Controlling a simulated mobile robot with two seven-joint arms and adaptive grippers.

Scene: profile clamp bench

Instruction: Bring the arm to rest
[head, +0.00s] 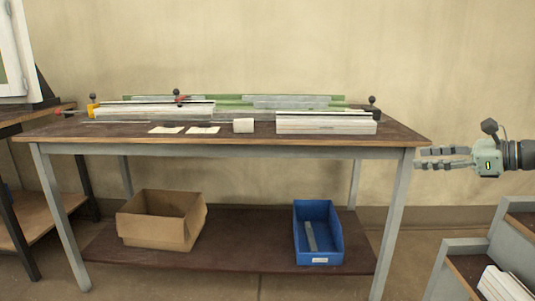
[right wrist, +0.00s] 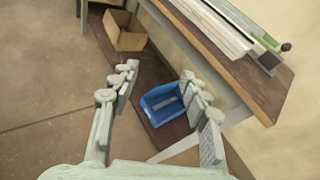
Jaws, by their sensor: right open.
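My right gripper (head: 428,158) comes in from the right edge in the head view. It hangs in the air just right of the bench's right end, at about the height of the tabletop. Its two fingers are apart with nothing between them. In the right wrist view the open fingers (right wrist: 160,85) point toward the bench's lower shelf, with the floor and shelf seen between them. My left gripper is in neither view.
The bench (head: 250,142) carries long profiles in a clamp fixture (head: 150,109) and a white block (head: 243,126). Below stand a cardboard box (head: 160,219) and a blue bin (head: 318,232) holding a grey strip. A grey-framed rack (head: 455,246) stands below my right gripper.

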